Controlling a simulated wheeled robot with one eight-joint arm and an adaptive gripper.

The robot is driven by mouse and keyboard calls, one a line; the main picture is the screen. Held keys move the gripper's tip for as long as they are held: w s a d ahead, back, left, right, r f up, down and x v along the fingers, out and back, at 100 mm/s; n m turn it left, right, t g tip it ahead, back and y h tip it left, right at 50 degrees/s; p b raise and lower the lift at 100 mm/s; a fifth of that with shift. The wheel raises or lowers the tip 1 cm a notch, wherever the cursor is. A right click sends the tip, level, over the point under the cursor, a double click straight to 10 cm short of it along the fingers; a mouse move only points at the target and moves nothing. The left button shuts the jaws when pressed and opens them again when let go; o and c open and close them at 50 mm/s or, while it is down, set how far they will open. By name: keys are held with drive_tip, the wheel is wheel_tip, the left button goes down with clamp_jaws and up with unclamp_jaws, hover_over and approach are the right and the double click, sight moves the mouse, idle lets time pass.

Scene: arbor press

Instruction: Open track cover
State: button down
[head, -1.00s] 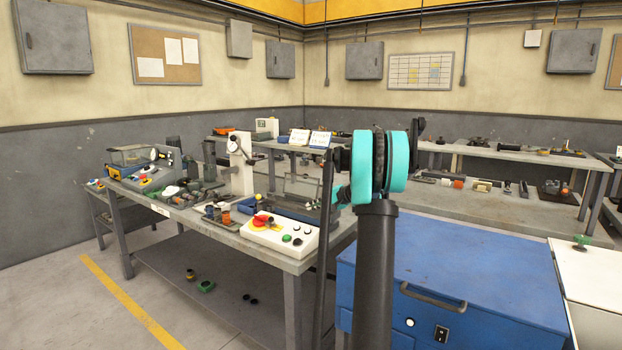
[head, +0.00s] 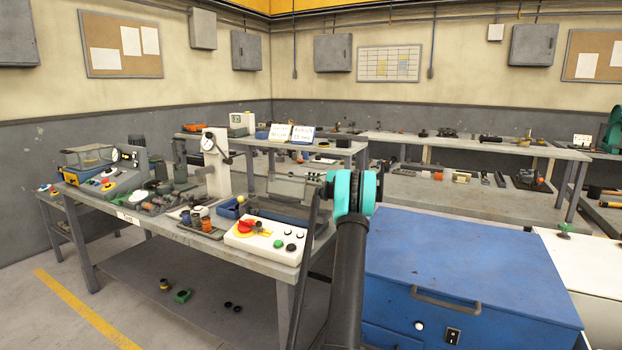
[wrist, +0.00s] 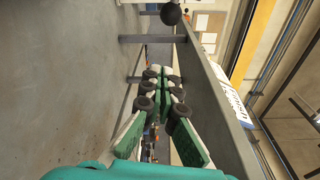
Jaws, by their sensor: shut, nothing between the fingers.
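A clear, dark-framed panel (head: 291,187) stands tilted over a dark tray near the right end of the front bench; I take it for the track cover but cannot be sure. A second clear cover (head: 88,156) sits on a blue and yellow box at the bench's left end. My gripper (wrist: 165,82) shows in the wrist view with its green and white fingers shut and nothing held. Its fingers are hidden in the head view, where my dark arm with a teal joint rises in front of the bench's right end. I see no contact with either cover.
The front bench (head: 215,240) holds a white control box (head: 262,240) with buttons and a white press column (head: 216,165) with a gauge. A blue cabinet (head: 460,260) stands at right.

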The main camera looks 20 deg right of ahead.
sight(288, 183)
drive_tip(key=w+a, duration=0.2)
drive_tip(key=a, duration=0.3)
drive_tip(key=shift+w+a+r, duration=0.15)
drive_tip(key=shift+a+r, duration=0.15)
drive_tip(key=shift+a, duration=0.05)
idle(0.4)
drive_tip(key=shift+s+a+r+n, duration=0.55)
drive_tip(key=shift+a+r+n, duration=0.05)
drive_tip(key=shift+a+r, duration=0.2)
drive_tip(key=shift+d, duration=0.1)
